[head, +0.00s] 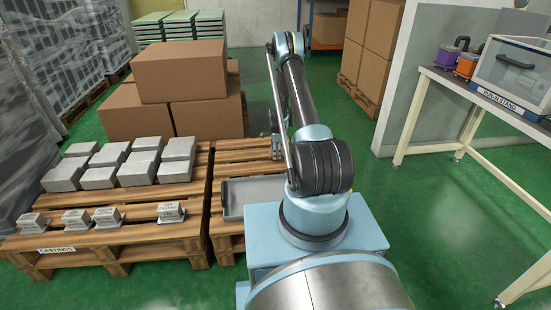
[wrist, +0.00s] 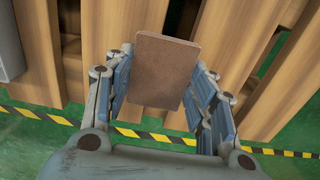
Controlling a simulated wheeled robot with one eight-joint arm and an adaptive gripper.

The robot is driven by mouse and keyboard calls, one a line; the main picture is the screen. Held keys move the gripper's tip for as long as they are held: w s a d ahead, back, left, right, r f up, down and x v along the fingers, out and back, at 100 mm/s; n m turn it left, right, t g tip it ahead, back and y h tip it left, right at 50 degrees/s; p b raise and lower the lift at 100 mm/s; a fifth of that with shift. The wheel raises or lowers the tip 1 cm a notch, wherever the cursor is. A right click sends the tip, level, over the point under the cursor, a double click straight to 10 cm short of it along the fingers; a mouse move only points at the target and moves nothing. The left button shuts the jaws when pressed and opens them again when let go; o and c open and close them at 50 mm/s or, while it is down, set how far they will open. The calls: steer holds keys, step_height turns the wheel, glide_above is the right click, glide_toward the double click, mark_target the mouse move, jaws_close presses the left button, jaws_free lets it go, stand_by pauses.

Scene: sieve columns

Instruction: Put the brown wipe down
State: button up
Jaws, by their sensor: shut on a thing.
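The brown wipe (wrist: 163,68) is a flat, roughly rectangular piece between the two fingers of my gripper (wrist: 160,88) in the wrist view. The gripper is shut on it, with one finger at each side. Wooden pallet boards and a strip of green floor show behind the wipe. In the head view my gripper (head: 277,146) is beyond my arm, over the far part of the right pallet (head: 228,158). The wipe cannot be made out in that view.
A grey tray (head: 232,197) lies on the right pallet, partly hidden by my arm. The left pallet (head: 120,240) holds several grey castings (head: 117,177). Cardboard boxes (head: 180,72) stand behind. A bench (head: 480,92) is at right. Yellow-black floor tape (wrist: 62,119) runs below the boards.

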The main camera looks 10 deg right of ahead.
steer(key=shift+f, duration=1.25)
steer(key=shift+f, duration=0.25)
steer(key=o, duration=0.9)
steer(key=shift+f, duration=0.15)
steer(key=shift+o, duration=0.2)
steer(key=shift+r, duration=0.2)
